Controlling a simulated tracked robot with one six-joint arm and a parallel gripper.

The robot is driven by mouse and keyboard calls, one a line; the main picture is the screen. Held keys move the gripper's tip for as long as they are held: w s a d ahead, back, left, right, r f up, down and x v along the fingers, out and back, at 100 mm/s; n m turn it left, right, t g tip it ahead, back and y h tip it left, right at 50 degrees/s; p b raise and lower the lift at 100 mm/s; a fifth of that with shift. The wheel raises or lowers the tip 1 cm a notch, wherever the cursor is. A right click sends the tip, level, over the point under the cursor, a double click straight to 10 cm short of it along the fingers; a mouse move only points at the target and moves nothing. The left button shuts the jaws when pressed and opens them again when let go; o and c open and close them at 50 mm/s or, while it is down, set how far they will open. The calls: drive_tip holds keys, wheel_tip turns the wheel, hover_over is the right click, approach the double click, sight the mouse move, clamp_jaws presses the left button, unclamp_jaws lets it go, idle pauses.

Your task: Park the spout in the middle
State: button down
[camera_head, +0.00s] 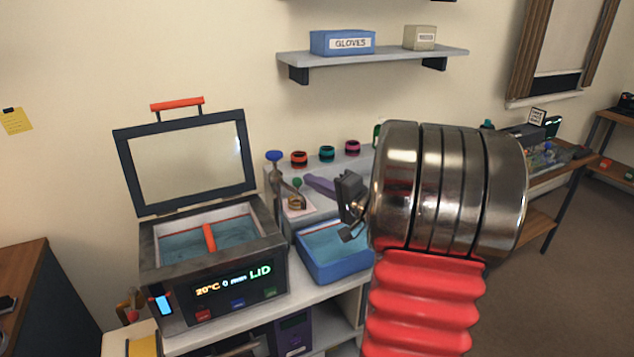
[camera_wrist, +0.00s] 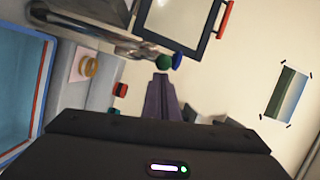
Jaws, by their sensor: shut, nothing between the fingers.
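In the wrist view the spout (camera_wrist: 110,38) runs left from the green knob (camera_wrist: 163,62). My gripper (camera_head: 309,180) has purple fingers, shut and empty, pointing at the green knob. In the wrist view the fingertips (camera_wrist: 161,79) lie just short of that knob; I cannot tell whether they touch it.
The bath machine (camera_head: 240,285) has its lid (camera_head: 190,165) open and an orange divider (camera_head: 209,237) across its water. The blue basin (camera_head: 335,280) stands right of it. A brass ring (camera_head: 295,203) lies on a pale pad. Several coloured rings (camera_head: 327,154) line the back ledge.

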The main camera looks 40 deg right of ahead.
drive_tip(key=a, duration=0.3)
drive_tip(key=shift+s+a, duration=0.1)
drive_tip(key=shift+a, duration=0.05)
idle(0.3)
drive_tip(key=shift+s+d+r, duration=0.1)
drive_tip(key=shift+s+d, duration=0.15)
drive_tip(key=shift+d, duration=0.3)
approach(299, 183)
drive_tip(key=s, duration=0.4)
drive_tip(key=shift+s+r, duration=0.1)
drive_tip(key=shift+r, duration=0.25)
